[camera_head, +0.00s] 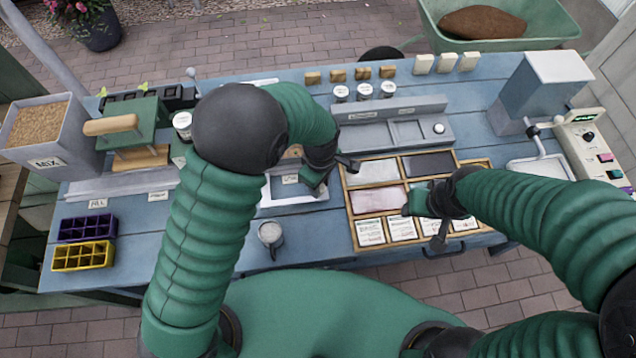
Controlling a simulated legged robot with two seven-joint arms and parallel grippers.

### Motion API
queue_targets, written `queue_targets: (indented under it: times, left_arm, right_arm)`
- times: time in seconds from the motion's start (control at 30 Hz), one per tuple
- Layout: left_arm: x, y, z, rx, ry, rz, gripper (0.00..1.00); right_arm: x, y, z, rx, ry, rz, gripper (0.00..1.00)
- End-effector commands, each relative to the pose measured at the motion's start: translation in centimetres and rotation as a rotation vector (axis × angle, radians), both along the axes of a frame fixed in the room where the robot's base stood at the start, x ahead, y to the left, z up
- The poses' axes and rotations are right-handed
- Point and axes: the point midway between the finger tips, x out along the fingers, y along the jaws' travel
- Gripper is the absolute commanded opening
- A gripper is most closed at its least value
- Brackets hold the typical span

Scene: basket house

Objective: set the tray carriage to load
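A pale rail (120,187) runs along the left part of the blue bench, with small labels at its front edge, one reading like FILL (97,204). A white, shallow tray-like frame (283,198) with a small label lies mid-bench. I cannot tell whether it is the tray carriage. My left arm hides the stretch between the rail and this frame. My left gripper (336,177) is over the frame's right end, fingers apart, with nothing seen between them. My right gripper (424,222) is above the front of the wooden compartment box (352,212), fingers apart and apparently empty.
A green press (137,128) with a wooden handle and a MIX bin (45,130) stand at left. Purple (87,226) and yellow (84,256) cell trays lie front left. A metal cup (271,233) stands near the front edge. A grey dispenser (540,85) stands at right.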

Motion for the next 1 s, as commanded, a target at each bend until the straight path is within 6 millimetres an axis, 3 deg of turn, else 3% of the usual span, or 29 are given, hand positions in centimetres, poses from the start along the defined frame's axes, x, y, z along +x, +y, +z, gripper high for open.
queue_targets:
  times: [0.03, 0.17, 0.43, 0.57, 0.67, 1.0]
  left_arm:
    - [0.4, -0.3, 0.2, -0.006, -0.012, -0.001, 0.37]
    - [0.3, -0.2, 0.2, -0.004, -0.009, -0.001, 0.52]
    - [0.1, -0.1, 0.2, -0.002, -0.006, -0.001, 0.52]
    - [0.2, -0.1, 1.3, -0.003, -0.009, -0.001, 0.52]
    - [0.2, -0.2, 3.4, -0.004, -0.010, -0.001, 0.52]
    - [0.3, -0.4, 13.2, -0.003, -0.010, -0.003, 0.52]
  right_arm:
    - [0.0, 0.0, 0.0, 0.000, 0.000, 0.000, 0.51]
    - [0.0, 0.0, 0.0, 0.000, 0.000, 0.000, 0.51]
    - [0.0, 0.0, 0.0, 0.000, 0.000, 0.000, 0.51]
    - [0.0, 0.0, 0.0, 0.000, 0.000, 0.000, 0.51]
    - [0.0, 0.0, 0.0, 0.000, 0.000, 0.000, 0.51]
    - [0.0, 0.0, 0.0, 0.000, 0.000, 0.000, 0.51]
